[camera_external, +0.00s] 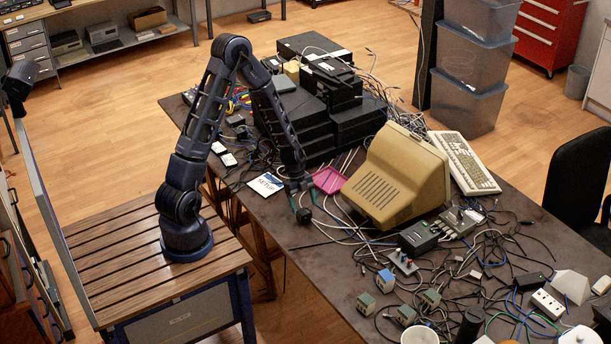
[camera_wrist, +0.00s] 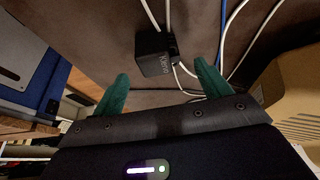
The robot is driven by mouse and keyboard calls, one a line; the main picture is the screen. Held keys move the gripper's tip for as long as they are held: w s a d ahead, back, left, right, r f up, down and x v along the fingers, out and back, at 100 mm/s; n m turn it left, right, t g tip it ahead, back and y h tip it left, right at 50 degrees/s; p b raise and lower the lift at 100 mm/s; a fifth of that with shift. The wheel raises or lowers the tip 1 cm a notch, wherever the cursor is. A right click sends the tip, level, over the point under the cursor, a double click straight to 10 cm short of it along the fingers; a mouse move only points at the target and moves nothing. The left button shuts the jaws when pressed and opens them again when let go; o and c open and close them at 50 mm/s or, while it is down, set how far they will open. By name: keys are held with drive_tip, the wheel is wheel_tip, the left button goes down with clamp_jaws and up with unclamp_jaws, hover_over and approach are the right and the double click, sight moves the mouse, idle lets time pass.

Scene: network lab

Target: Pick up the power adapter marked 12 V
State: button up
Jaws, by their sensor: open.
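A small black power adapter (camera_wrist: 154,62) lies on the table just beyond my fingertips in the wrist view. It has pale lettering on its side that I cannot read with certainty, so I cannot tell whether it says 12 V. A pale cable runs to it. My gripper (camera_wrist: 162,71) is open, with its green fingers apart and nothing between them. In the external view my gripper (camera_external: 302,198) is low over the table's near edge, left of the beige monitor. The adapter (camera_external: 304,216) shows there as a small dark block close by the fingers.
The dark table (camera_external: 300,262) carries a beige monitor (camera_external: 392,178), a pink tray (camera_external: 328,180), a setup sheet (camera_external: 265,184) and stacked black boxes (camera_external: 300,125). Loose cables cross the table around my gripper. Several small boxes (camera_external: 385,280) lie toward the front. The near edge has some bare room.

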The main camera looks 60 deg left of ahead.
sight(305, 210)
drive_tip(key=shift+x, duration=2.2)
drive_tip(key=shift+a, duration=0.15)
drive_tip(key=c, duration=1.2)
drive_tip(key=shift+o, duration=0.2)
